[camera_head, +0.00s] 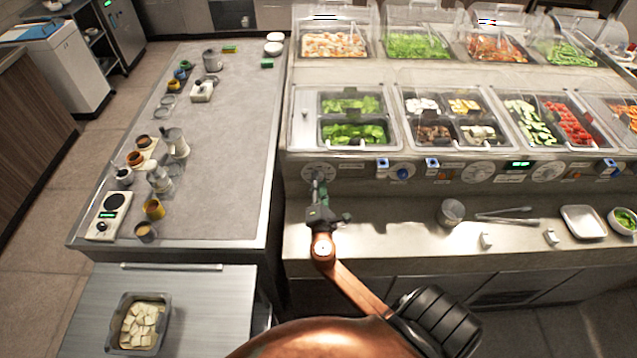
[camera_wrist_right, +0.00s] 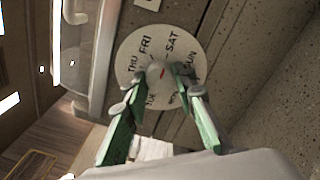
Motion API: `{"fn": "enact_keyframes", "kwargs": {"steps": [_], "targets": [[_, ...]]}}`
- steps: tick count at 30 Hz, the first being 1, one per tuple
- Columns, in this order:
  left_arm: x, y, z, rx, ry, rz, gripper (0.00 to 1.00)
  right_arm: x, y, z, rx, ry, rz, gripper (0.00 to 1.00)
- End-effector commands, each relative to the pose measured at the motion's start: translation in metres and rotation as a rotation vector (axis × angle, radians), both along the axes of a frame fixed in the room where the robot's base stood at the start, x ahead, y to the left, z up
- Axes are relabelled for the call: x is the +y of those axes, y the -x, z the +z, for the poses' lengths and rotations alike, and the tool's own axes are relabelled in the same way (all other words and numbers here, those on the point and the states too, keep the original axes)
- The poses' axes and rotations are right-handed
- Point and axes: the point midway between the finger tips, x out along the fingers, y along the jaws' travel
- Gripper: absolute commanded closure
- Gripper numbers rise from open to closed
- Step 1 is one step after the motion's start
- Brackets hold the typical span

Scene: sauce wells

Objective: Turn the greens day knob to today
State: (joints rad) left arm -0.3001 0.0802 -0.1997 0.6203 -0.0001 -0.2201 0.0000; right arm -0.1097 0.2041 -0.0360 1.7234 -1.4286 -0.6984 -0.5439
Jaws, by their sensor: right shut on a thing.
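The greens day knob (camera_wrist_right: 155,71) sits at the middle of a round white dial (camera_wrist_right: 130,50) with day names printed around it. THU, FRI, SAT and SUN can be read; the lower names are partly covered by the fingers. A small red mark shows on the knob, but I cannot tell which day it points to. My right gripper (camera_wrist_right: 165,75) is shut on the knob, one green-sided finger on each side. In the head view this dial (camera_head: 309,170) is on the counter front below the greens wells (camera_head: 350,104), partly behind my right gripper (camera_head: 318,181). My left gripper is not in view.
More dials (camera_head: 478,172) and a green display (camera_head: 519,164) line the same panel to the right. A metal cup (camera_head: 451,213), tongs (camera_head: 505,220) and a white tray (camera_head: 583,222) lie on the ledge. A grey worktable (camera_head: 225,150) stands at left.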

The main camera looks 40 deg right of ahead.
Motion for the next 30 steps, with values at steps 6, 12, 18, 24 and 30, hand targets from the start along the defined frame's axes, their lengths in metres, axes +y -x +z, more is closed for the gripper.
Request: {"fn": "enact_keyframes", "kwargs": {"steps": [6, 12, 18, 24, 30], "targets": [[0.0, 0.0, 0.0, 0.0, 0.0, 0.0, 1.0, 0.0, 0.0, -0.001, 0.001, 0.0, 0.001, 0.64], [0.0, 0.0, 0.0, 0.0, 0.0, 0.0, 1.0, 0.0, 0.0, 0.0, 0.001, 0.0, 0.001, 0.58], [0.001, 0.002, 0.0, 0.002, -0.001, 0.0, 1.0, 0.001, 0.002, -0.001, 0.001, 0.0, 0.001, 0.58], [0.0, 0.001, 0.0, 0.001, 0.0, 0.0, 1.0, 0.017, 0.022, -0.003, 0.003, -0.001, 0.002, 0.58], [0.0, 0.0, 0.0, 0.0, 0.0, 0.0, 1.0, 0.043, 0.056, -0.004, 0.002, -0.002, 0.001, 0.58]]}}
